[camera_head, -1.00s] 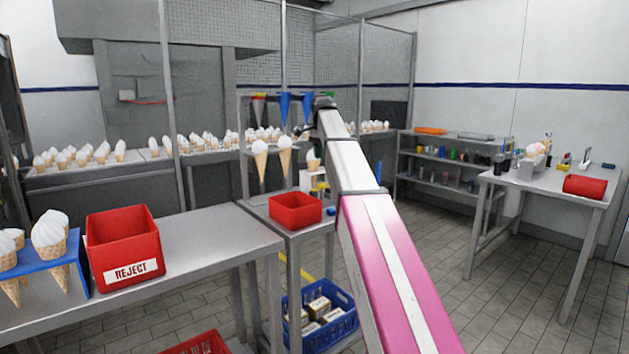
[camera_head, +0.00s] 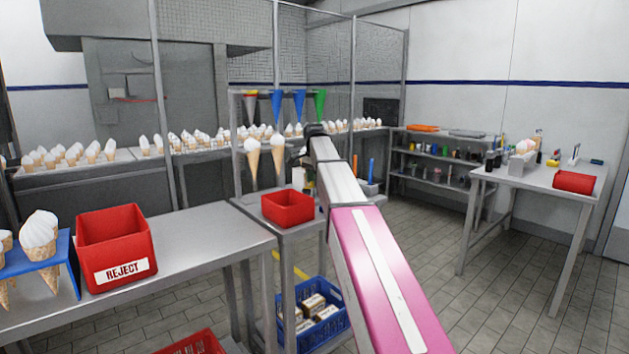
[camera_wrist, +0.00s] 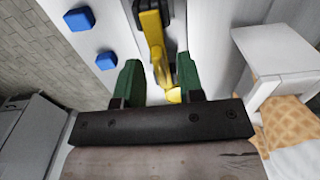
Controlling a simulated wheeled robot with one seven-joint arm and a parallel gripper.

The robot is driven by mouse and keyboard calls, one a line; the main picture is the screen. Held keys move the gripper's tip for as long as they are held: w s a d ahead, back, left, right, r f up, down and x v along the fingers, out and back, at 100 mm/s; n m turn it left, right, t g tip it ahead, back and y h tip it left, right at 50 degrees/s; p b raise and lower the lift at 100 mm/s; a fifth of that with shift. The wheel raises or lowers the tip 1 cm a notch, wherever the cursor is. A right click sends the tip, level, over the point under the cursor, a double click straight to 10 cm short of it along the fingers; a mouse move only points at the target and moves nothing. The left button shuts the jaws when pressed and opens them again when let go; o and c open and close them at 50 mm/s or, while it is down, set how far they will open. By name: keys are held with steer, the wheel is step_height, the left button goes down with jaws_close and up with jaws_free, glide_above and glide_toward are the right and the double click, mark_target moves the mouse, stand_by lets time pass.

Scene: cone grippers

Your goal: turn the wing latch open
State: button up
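A yellow latch piece (camera_wrist: 154,50) shows at the top middle of the wrist view, in front of a white panel. My gripper (camera_wrist: 158,70) has two green fingers, standing apart, one on each side of the yellow piece. I see gaps between the fingers and the yellow piece, so it does not look gripped. The lower end of the yellow piece lies between the fingers. In the head view my arm covers most of that area, and I cannot make out the latch or the fingertips there.
Two blue knobs (camera_wrist: 79,19) sit left of the latch. A white block (camera_wrist: 270,62) and a waffle-patterned cone (camera_wrist: 288,120) are close on the right. A red bin (camera_head: 288,207) and hanging cones (camera_head: 252,162) stand near my arm.

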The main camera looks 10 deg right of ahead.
jaws_close()
steer(key=shift+n, duration=0.3)
steer(key=n, duration=0.3)
steer(key=shift+n, duration=0.3)
steer(key=n, duration=0.4)
steer(key=shift+n, duration=0.3)
steer(key=n, duration=0.4)
steer(key=shift+n, duration=2.5)
